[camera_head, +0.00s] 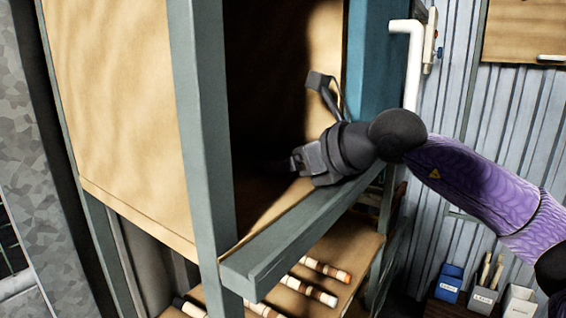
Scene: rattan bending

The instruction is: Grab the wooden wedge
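My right gripper (287,165) reaches from the right through the open front of a wooden cabinet (120,110) with grey-green frame posts. Its fingertips point left into the dark interior, just above the cabinet floor (262,208). The shadow hides the fingertips, so I cannot tell whether they are open or shut, or whether they hold anything. I cannot make out a wooden wedge; the dark inside of the cabinet hides what lies there. My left gripper is not in view.
A thick front sill (290,245) runs below my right forearm, and an upright post (203,130) stands left of the opening. A lower shelf (345,257) holds several banded cylinders. A white pipe handle (413,65) and small bins (483,298) are at right.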

